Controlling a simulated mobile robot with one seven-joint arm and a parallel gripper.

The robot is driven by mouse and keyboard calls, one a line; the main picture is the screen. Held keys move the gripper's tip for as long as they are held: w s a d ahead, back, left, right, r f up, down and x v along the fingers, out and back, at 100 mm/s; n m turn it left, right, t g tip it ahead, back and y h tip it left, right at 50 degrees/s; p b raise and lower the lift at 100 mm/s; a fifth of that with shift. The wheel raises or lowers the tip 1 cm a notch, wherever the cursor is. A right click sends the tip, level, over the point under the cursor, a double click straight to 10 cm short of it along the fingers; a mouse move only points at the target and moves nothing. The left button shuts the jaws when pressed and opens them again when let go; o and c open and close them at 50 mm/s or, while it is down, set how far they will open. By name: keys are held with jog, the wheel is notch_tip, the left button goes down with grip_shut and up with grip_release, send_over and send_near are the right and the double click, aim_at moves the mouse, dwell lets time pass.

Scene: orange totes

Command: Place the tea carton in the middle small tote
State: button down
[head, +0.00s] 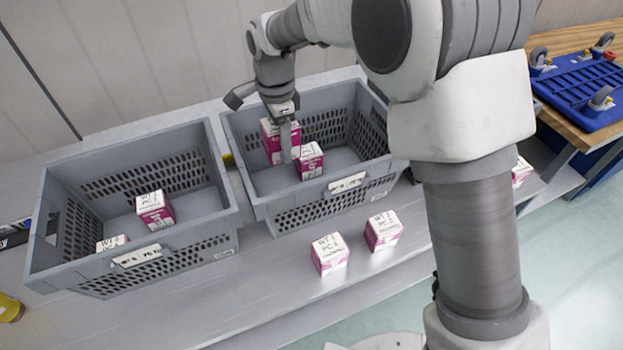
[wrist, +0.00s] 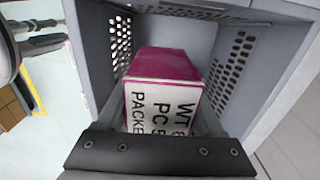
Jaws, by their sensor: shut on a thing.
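My gripper (head: 283,135) points down inside the grey tote in the middle of the head view (head: 240,140). It is shut on a white and magenta tea carton (head: 269,146), which is inside the tote walls. In the wrist view the same carton (wrist: 160,98) fills the middle, with printed lettering on its white face and the perforated tote walls (wrist: 225,85) around it. I cannot tell whether its base touches the tote floor. A second, smaller-looking carton (head: 310,162) sits in the same tote, just right of the held one.
A left grey tote (head: 215,190) holds two cartons (head: 154,209) (head: 112,243). Two cartons (head: 329,254) (head: 382,230) stand on the bench in front. Another carton (head: 521,172) is right of my arm. A blue wheeled dolly (head: 580,92) lies at far right. My arm hides part of the bench.

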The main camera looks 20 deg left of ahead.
jog(key=f, duration=1.4)
jog(key=shift+s+d+f, duration=0.15)
jog(key=shift+s+f, duration=0.05)
jog(key=shift+f, duration=0.1)
jog(key=shift+f+b, duration=0.55)
jog(key=shift+f, duration=0.05)
grip_release()
jog(key=shift+s, duration=0.15)
jog(key=shift+r+p, duration=0.5)
jog(key=shift+p, duration=0.1)
notch_tip(320, 180, up, 12)
jog(key=shift+r+b, duration=0.15)
jog(key=shift+b, duration=0.15)
